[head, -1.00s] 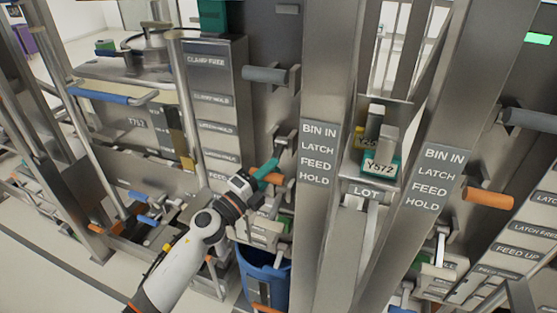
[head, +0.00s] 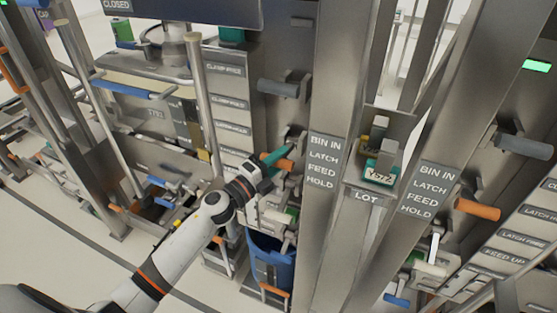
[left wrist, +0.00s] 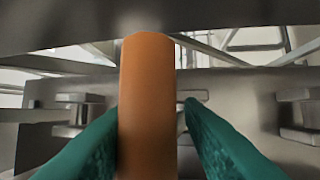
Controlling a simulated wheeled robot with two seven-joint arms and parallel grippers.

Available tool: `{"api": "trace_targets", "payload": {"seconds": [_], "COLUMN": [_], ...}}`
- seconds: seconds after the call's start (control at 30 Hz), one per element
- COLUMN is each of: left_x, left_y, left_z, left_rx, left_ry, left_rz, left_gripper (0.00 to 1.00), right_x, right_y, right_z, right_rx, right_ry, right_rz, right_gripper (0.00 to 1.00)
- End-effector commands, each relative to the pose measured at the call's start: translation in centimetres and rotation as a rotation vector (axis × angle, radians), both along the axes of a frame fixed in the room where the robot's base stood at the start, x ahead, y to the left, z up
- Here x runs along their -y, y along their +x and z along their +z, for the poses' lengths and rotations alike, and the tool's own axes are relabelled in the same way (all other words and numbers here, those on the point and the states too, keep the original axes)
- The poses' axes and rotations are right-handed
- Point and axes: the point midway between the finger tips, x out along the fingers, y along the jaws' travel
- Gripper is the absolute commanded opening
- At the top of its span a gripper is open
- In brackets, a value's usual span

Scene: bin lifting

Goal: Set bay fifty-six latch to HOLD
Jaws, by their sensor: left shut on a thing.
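My left gripper (head: 272,161) is shut on an orange lever handle (head: 283,165) on the left machine column. In the left wrist view the orange handle (left wrist: 147,105) stands between the two green fingers (left wrist: 150,150). The label plate (head: 324,172) beside it reads BIN IN, LATCH, FEED, HOLD from top to bottom. The handle's end lies about level with LATCH and FEED in the picture. A second, similar plate (head: 430,190) stands to the right, with another orange handle (head: 477,209) beside it. No bay number is legible. My right gripper is out of view.
A grey handle (head: 280,87) sticks out above my gripper. A blue bin (head: 271,262) stands below it. Steel posts (head: 338,80) rise just right of the gripper. A Y572 tag block (head: 380,172) sits between the two plates.

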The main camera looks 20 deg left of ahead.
Motion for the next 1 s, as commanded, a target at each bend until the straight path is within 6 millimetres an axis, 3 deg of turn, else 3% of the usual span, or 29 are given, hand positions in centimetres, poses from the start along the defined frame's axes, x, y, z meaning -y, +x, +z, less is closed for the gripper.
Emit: {"api": "trace_targets", "payload": {"seconds": [0.03, 0.47, 1.0], "left_x": [-0.3, -0.3, -0.3], "left_y": [0.4, 0.9, 1.0], "left_z": [2.0, 3.2, 3.4], "left_rx": [0.030, 0.031, 0.031], "left_ry": [-0.002, -0.001, -0.001], "left_rz": [0.008, 0.008, 0.009], "left_gripper": [0.00, 0.02, 0.03], "right_x": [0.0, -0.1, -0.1], "right_y": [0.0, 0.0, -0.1], "right_z": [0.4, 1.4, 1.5], "right_rx": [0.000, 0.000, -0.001], "right_ry": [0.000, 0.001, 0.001], "right_rz": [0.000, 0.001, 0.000], "right_gripper": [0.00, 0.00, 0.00]}}
